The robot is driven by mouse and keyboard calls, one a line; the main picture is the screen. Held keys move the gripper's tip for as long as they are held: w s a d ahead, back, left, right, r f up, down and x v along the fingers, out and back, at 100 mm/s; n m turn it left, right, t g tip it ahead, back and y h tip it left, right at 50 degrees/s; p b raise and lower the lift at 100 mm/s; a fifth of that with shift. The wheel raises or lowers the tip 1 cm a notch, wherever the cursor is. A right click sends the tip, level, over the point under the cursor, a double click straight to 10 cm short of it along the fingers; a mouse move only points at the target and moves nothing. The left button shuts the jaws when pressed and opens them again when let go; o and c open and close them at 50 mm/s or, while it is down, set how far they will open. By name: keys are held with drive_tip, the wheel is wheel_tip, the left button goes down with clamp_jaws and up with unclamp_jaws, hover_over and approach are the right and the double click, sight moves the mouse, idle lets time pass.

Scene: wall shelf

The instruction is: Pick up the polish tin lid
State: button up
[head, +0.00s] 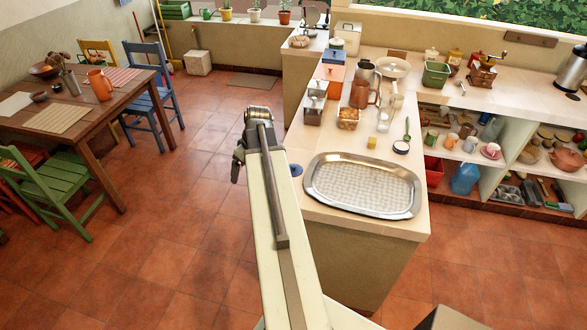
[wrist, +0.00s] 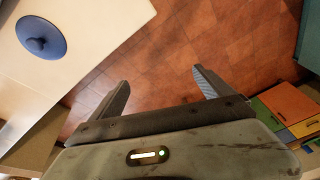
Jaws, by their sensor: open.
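A round blue lid with a small knob on top (wrist: 40,36) lies flat on the pale counter near its edge, at the upper left of the wrist view. It is the one thing here that looks like the polish tin lid.
A large silver tray (head: 318,187) lies on the counter's near end, right of the lid. A yellow block (head: 372,143), a jar of brown pieces (head: 348,119) and a glass (head: 385,115) stand behind it. The floor left of the counter is clear up to the table and chairs.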

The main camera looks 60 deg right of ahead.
drive_tip(key=t+h, duration=0.1)
approach(294, 166)
drive_tip(key=f, duration=0.1)
drive_tip(key=shift+m, duration=0.3)
drive_tip(key=b+x, duration=0.7)
drive_tip(key=x, duration=0.1)
drive_tip(key=shift+w+f, duration=0.1)
drive_tip(key=shift+f, duration=0.15)
drive_tip(key=shift+r, duration=0.2)
drive_tip(key=c, duration=1.5)
drive_tip(key=shift+r+p, duration=0.5)
drive_tip(key=shift+r, duration=0.05)
drive_tip(key=shift+c, duration=0.2)
wheel_tip(294, 166, up, 3)
drive_tip(key=p, duration=0.3)
drive_tip(key=shift+r, duration=0.2)
drive_tip(key=s+d, duration=0.2)
drive_tip(key=s, duration=0.2)
drive_tip(key=s+d, duration=0.3)
drive_tip(key=s, duration=0.2)
drive_tip(key=s+d+p, duration=0.1)
drive_tip(key=s+d, duration=0.2)
drive_tip(key=s, duration=0.2)
drive_tip(key=shift+d+r, duration=0.15)
drive_tip(key=shift+r, duration=0.1)
